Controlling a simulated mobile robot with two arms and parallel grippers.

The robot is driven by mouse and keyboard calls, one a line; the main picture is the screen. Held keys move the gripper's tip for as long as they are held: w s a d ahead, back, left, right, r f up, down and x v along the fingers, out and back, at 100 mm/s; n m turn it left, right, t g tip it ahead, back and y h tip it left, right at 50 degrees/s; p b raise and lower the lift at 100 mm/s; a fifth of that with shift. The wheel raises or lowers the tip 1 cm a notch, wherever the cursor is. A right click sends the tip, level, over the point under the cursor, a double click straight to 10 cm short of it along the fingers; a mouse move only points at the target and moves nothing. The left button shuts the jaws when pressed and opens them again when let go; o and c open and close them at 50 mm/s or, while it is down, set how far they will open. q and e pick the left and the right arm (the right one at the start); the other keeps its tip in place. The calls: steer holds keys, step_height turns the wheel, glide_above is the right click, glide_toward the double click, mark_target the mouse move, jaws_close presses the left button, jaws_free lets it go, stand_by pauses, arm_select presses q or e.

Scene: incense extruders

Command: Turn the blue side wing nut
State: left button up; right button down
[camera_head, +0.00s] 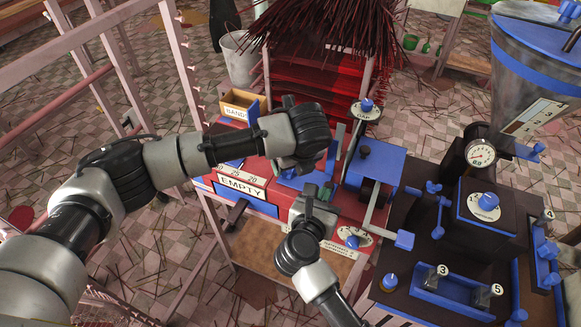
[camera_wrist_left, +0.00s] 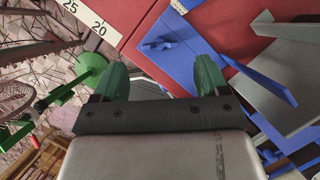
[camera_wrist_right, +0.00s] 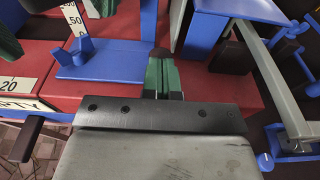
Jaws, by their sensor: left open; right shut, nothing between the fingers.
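A blue wing nut (camera_wrist_right: 78,50) with upright wings sits on a flat blue plate (camera_wrist_right: 120,65) in the right wrist view. What looks like the same wing nut (camera_wrist_left: 158,44) shows in the left wrist view, beyond my fingertips. My left gripper (camera_wrist_left: 160,78) is open, its green fingers wide apart with nothing held. In the head view its wrist covers much of the wing nut's area. My right gripper (camera_wrist_right: 162,70) is shut and empty, its fingertips to the right of the wing nut and apart from it. The right gripper (camera_head: 318,190) also shows in the head view.
A red machine bed carries a numbered scale (camera_wrist_left: 90,18) and an EMPTY label (camera_head: 241,186). A blue block with a grey lever (camera_head: 375,165) stands right of my grippers. A dark machine with a hopper (camera_head: 535,90) fills the right side. Dark red sticks hang above the rack.

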mark_target(290, 178)
arm_select(q)
steer(key=x, duration=0.5)
steer(key=c, duration=0.9)
